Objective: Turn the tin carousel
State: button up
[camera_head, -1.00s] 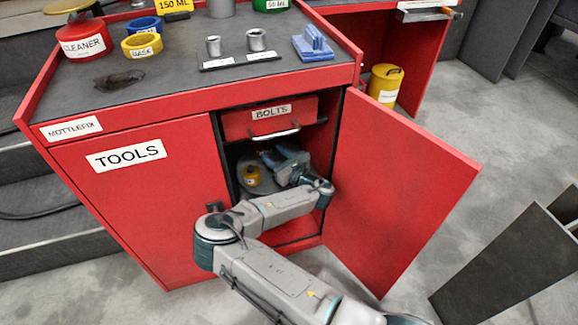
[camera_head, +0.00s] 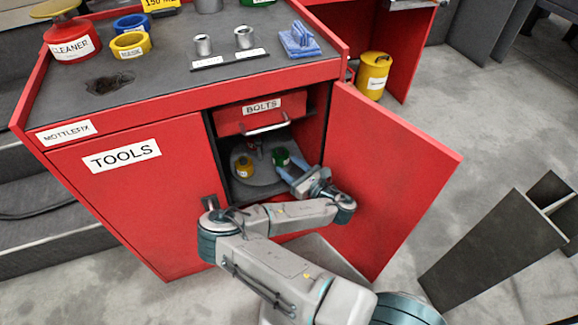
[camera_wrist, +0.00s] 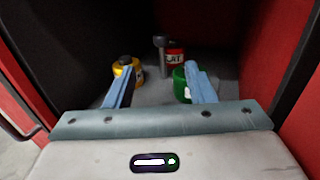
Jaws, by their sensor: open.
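The tin carousel (camera_head: 262,181) is a grey round plate inside the open cabinet bay, with a post (camera_wrist: 160,46) standing on it. It carries a yellow tin (camera_head: 244,167) at left, a green tin (camera_head: 281,157) at right and a red tin (camera_wrist: 174,58) at the back. My gripper (camera_head: 291,171) is open at the right front of the plate, its blue fingers pointing inward. In the wrist view, the left finger is close to the yellow tin (camera_wrist: 127,72) and the right finger overlaps the green tin (camera_wrist: 180,84). I cannot tell whether they touch.
The bolts drawer (camera_head: 262,112) with its bar handle hangs above the carousel. The open red door (camera_head: 385,175) stands right of my arm, and the shut tools door (camera_head: 130,205) is at left. Cabinet walls leave little side room. Cups and pots stand on top.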

aim_at(259, 151)
jog(key=u, duration=0.05)
jog(key=k, duration=1)
jog(key=z, duration=0.05)
